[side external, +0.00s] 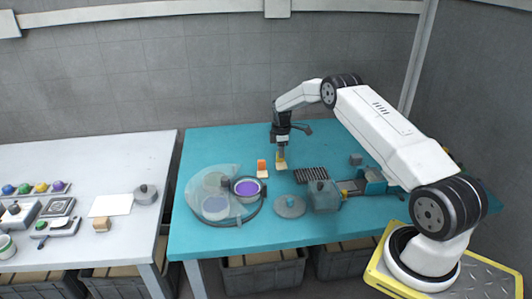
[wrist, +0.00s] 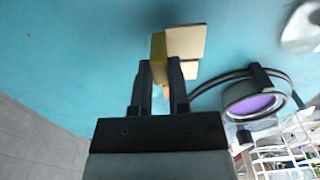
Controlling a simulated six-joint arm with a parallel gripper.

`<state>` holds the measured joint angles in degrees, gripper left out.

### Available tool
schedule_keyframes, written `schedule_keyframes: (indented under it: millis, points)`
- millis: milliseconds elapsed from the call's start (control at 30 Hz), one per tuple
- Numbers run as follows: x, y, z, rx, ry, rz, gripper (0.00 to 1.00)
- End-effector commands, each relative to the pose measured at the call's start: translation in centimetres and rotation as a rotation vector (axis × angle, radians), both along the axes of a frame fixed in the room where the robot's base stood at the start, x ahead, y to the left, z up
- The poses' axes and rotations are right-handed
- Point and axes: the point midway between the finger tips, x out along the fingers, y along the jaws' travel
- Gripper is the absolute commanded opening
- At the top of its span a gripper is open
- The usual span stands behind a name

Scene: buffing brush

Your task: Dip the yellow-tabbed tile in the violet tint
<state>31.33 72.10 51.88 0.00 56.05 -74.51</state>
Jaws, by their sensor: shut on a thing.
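My gripper (side external: 281,152) points down over the teal table and is shut on the yellow-tabbed tile (side external: 281,164). In the wrist view the fingertips (wrist: 160,68) are at the tile's yellow tab (wrist: 158,46), with the cream tile face (wrist: 186,42) beside it. I cannot tell if the tile touches the table. The violet tint (side external: 247,187) fills a round grey-rimmed dish to the left of and nearer than the tile. It also shows at the right of the wrist view (wrist: 252,105). The gripper is well apart from it.
An orange-tabbed tile (side external: 262,168) stands just left of the held one. The dish sits on a round station with a clear cover (side external: 213,188). A grey disc (side external: 290,206), a black rack (side external: 311,174) and a grey box (side external: 324,196) lie to the front and right.

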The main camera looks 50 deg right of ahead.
Motion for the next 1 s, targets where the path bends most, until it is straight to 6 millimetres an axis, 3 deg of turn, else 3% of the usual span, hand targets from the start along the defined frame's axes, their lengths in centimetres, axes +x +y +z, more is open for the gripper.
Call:
schedule_keyframes:
  millis: [467, 1000]
  points:
    - [0.0, 0.0, 2.6, -0.001, -0.001, 0.000, 0.00]
    - [0.2, 0.5, 3.0, -0.001, -0.001, 0.010, 0.00]
